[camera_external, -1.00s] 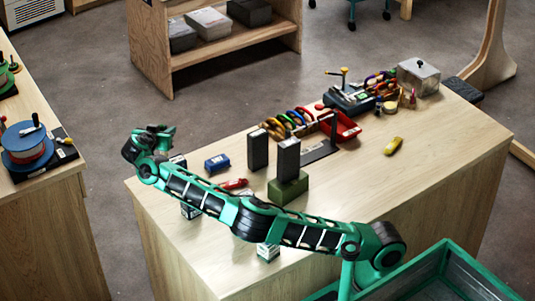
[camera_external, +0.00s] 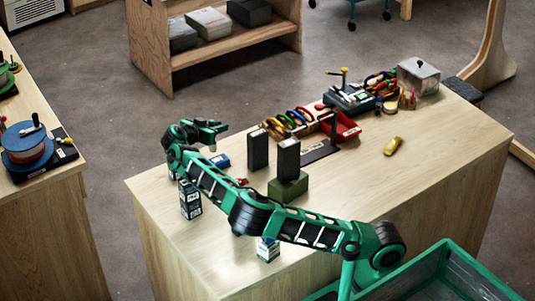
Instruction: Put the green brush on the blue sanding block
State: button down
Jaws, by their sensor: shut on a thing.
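The blue sanding block (camera_external: 221,160) lies on the wooden table (camera_external: 440,150), left of two upright dark blocks. My arm partly covers it. My gripper (camera_external: 213,136) is above the table, over or just behind the sanding block. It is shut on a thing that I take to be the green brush. The brush blends with my green gripper and is too small to make out clearly. I cannot tell whether it touches the block.
Two tall dark blocks (camera_external: 258,150) stand right of my gripper, one by a green box (camera_external: 288,190). Small boxes (camera_external: 190,200) stand near my forearm. A red tray (camera_external: 346,130) and several carabiners are farther back. A yellow item (camera_external: 393,146) lies at right, with clear tabletop around it.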

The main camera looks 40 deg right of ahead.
jog(key=shift+w+d+f, duration=0.3)
jog(key=shift+d+f, duration=0.05)
jog(key=shift+f, duration=0.6)
jog(key=shift+w+d+f, duration=0.25)
jog(key=shift+d+f, duration=0.15)
jog(key=shift+f, duration=0.6)
jog(key=shift+w+d+f, duration=0.3)
jog(key=shift+d+f, duration=0.05)
jog(key=shift+f, duration=0.6)
jog(key=c, duration=1.7)
grip_release()
jog(key=shift+o, duration=0.2)
jog(key=v, duration=1.2)
